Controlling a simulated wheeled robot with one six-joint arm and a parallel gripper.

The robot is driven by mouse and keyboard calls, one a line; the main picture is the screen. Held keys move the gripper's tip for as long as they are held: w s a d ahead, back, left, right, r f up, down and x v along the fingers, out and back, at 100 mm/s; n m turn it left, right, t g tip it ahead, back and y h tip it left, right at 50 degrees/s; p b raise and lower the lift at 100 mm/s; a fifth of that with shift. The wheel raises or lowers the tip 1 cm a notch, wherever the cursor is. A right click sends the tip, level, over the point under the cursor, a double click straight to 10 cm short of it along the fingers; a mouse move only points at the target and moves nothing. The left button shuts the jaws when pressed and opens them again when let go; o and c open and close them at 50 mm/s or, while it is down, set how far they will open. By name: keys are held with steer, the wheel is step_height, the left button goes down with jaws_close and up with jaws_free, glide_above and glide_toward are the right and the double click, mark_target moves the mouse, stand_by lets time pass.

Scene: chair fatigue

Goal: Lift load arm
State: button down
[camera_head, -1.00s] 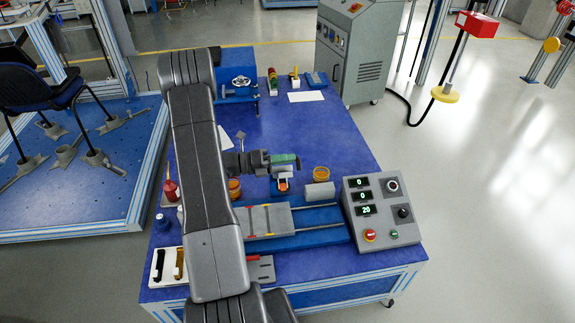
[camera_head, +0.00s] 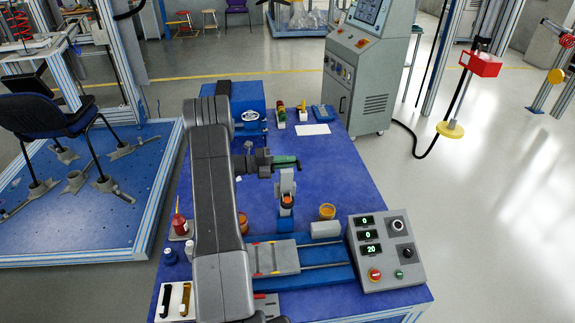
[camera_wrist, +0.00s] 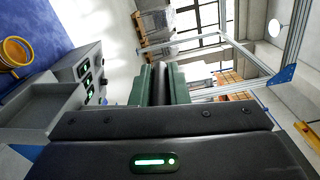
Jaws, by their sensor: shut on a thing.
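My gripper (camera_head: 287,162) is above the blue table, with its green fingers pointing right. It is shut at the top of an upright grey piece, which I take to be the load arm (camera_head: 287,182). The piece rises from the small fixture with an orange part (camera_head: 287,201). In the wrist view the green fingers (camera_wrist: 160,84) are close together, with a narrow dark strip between them. A grey box-like part (camera_wrist: 42,106) shows at the left there. What lies between the fingertips is mostly hidden.
A control box (camera_head: 385,250) with lit displays stands at the table's right front. A grey sliding plate (camera_head: 274,258) lies in front. The table (camera_head: 330,165) is clear behind the jar.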

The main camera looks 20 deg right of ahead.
stand_by(0.3)
steer(key=c, duration=1.4)
jaws_free()
steer(key=b+v, duration=0.2)
steer(key=v, duration=1.2)
steer(key=shift+d, duration=0.25)
steer(key=p+x, duration=0.2)
steer(key=x, duration=1.1)
steer(key=shift+s+d, duration=0.1)
steer(key=shift+d, duration=0.2)
steer(key=shift+s+a, duration=0.15)
steer(key=shift+s, duration=0.05)
